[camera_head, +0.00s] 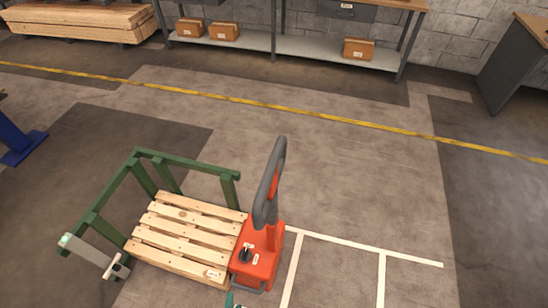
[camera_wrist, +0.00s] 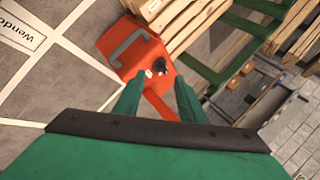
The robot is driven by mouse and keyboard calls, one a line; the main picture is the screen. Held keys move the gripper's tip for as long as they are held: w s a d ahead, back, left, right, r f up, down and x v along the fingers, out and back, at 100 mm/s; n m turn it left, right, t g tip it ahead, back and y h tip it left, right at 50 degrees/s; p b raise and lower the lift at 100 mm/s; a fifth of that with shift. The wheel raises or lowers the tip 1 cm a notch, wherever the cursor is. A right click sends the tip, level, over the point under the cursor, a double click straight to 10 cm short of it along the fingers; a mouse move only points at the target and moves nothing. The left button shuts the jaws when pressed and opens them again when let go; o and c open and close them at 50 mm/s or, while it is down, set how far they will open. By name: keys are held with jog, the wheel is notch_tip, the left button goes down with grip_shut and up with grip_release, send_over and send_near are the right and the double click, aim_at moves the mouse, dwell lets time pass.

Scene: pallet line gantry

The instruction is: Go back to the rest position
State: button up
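My gripper (camera_wrist: 158,84) shows in the wrist view with two green fingers spread apart. Nothing is held between them; a red bar shows behind the gap. The red pallet truck (camera_wrist: 120,42) lies beyond the fingertips, with a black knob and a grey loop on its top. In the head view the pallet truck (camera_head: 262,262) stands upright at the right end of a wooden pallet (camera_head: 185,232), with its tall grey handle raised. Only a small teal tip, likely of my gripper, shows at the bottom edge there, close to the truck's front.
A green frame (camera_head: 185,159) stands around the pallet's back and left. A yellow floor line (camera_head: 330,115) crosses the room. A shelf bench (camera_head: 300,47) with cardboard boxes and stacked timber (camera_head: 80,20) stand at the back. The floor right of the truck is clear, with white markings.

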jog(key=s+d+r+n+t, duration=0.2)
jog(key=d+r+n, duration=0.2)
jog(key=r, duration=0.6)
jog(key=s+d+r+n+t+h, duration=0.1)
jog(key=d+r+n, duration=0.3)
jog(key=r, duration=0.5)
jog(key=s+d+r+n+t, duration=0.3)
jog(key=s+d+r, duration=0.1)
jog(key=r, duration=0.6)
jog(key=shift+d+r+n+t+h, duration=0.3)
jog(key=shift+d+n+t+h, duration=0.1)
jog(key=shift+d, duration=0.5)
jog(key=shift+c, duration=0.7)
jog(key=shift+w, duration=0.1)
jog(key=shift+d, duration=0.1)
